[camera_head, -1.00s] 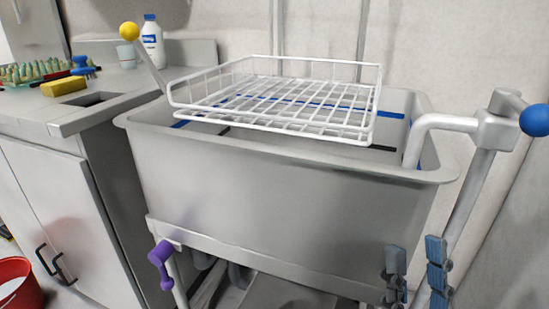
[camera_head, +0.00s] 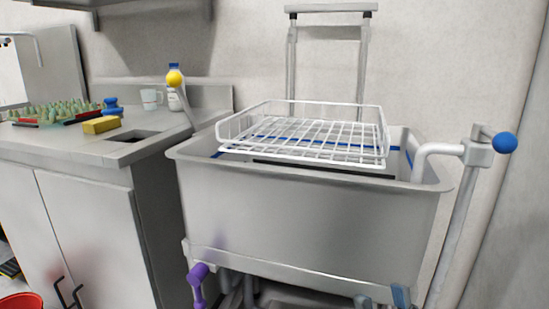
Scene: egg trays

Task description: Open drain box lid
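A deep grey metal box (camera_head: 300,220) stands in the middle, like a sink on legs. A white wire basket (camera_head: 305,140) rests across its top, with dark and blue strips partly visible beneath. I cannot tell which part is the drain box lid. A purple handle (camera_head: 197,280) sits below the box's front left, and grey pipes show under it. My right gripper (camera_head: 382,298) is at the bottom edge, below the box's front right. Only its blue-grey fingertips show, apart from each other with nothing seen between them.
A bent pipe with a blue ball handle (camera_head: 504,143) rises at the right. A yellow-ball lever (camera_head: 175,78) stands at the left.

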